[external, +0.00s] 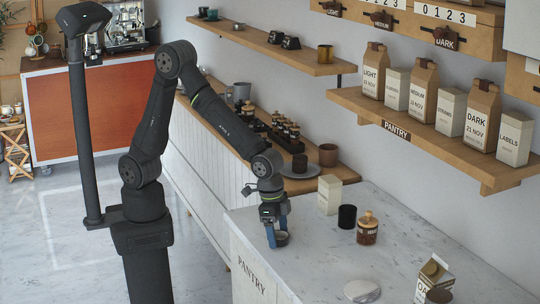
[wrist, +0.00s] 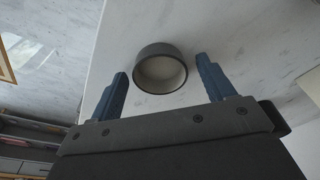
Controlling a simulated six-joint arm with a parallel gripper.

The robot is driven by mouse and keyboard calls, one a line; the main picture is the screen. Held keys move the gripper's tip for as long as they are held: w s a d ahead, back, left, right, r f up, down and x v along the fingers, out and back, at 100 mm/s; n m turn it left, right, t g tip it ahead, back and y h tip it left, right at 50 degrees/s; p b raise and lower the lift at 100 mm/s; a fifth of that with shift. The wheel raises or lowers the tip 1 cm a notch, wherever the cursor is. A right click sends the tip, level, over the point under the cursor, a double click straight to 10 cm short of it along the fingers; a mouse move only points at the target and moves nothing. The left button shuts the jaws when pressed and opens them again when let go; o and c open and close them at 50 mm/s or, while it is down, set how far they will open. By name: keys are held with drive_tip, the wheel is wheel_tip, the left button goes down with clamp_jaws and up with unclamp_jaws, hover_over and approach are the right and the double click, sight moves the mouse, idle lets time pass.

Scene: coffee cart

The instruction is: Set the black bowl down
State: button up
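The black bowl (wrist: 160,69) shows in the wrist view with a dark rim and a paler grey inside. It appears to stand upright on the pale marble counter (wrist: 226,35). My gripper (wrist: 163,66) has its two blue fingers apart, one on each side of the bowl, with a visible gap on both sides. In the external view, the bowl (external: 282,239) is small and partly hidden by the fingers of my gripper (external: 274,238), which point down close to the counter near its left front edge.
A white carton (external: 329,195), a black cup (external: 347,217) and a lidded jar (external: 367,229) stand right of my gripper. A pale round disc (external: 362,291) and another carton (external: 434,279) are nearer the camera. The PANTRY shelf (external: 430,130) hangs above. Counter between is clear.

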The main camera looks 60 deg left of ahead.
drive_tip(key=shift+r, duration=0.15)
wheel_tip(320, 180, up, 12)
drive_tip(key=s+a, duration=0.1)
drive_tip(key=shift+s+a, duration=0.15)
idle(0.3)
drive_tip(key=f, duration=0.4)
drive_tip(key=w+d+f, duration=0.1)
drive_tip(key=f, duration=0.7)
drive_tip(key=shift+w+d+f, duration=0.15)
drive_tip(key=shift+f, duration=0.05)
wheel_tip(320, 180, up, 3)
drive_tip(key=shift+f, duration=0.15)
drive_tip(key=shift+r, duration=0.65)
